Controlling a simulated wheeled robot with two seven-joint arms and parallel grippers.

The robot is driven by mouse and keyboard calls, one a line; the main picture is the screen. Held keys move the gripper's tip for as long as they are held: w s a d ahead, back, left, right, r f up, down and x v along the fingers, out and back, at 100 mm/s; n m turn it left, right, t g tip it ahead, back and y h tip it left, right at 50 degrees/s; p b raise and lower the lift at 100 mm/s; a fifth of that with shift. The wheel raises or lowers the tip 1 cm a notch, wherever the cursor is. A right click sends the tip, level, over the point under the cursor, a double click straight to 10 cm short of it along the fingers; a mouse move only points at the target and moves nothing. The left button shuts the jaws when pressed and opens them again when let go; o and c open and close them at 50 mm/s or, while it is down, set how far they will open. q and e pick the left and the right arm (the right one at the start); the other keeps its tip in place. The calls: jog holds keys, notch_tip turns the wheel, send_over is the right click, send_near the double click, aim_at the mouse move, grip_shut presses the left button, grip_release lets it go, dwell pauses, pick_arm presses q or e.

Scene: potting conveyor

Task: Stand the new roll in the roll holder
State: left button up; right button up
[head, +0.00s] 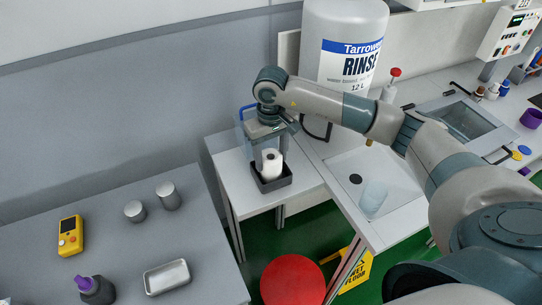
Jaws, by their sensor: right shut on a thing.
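The white new roll (272,168) stands upright, its dark core hole facing up. It is at the black roll holder (284,183), a low square tray on the small white table; its lower end is inside the holder's rim, and I cannot tell whether it touches the bottom. My right gripper (268,148) reaches down from above and is shut on the roll, hiding part of its upper side. My left gripper is not in view.
A big rinse container (345,40) stands behind my right arm. A clear blue-edged thing (243,112) is just behind the gripper. A sink counter (350,165) lies to the right. A grey table with metal cans (168,196) is at the left. A red stool (292,280) stands in front.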

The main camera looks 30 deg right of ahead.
jog(key=shift+f, duration=0.15)
jog(key=o, duration=1.2)
jog(key=shift+c, duration=0.2)
jog(key=shift+r, duration=0.25)
jog(key=shift+r, duration=0.25)
notch_tip(320, 180, up, 11)
jog(key=b, duration=0.4)
jog(key=shift+r+b, duration=0.2)
jog(key=shift+b, duration=0.15)
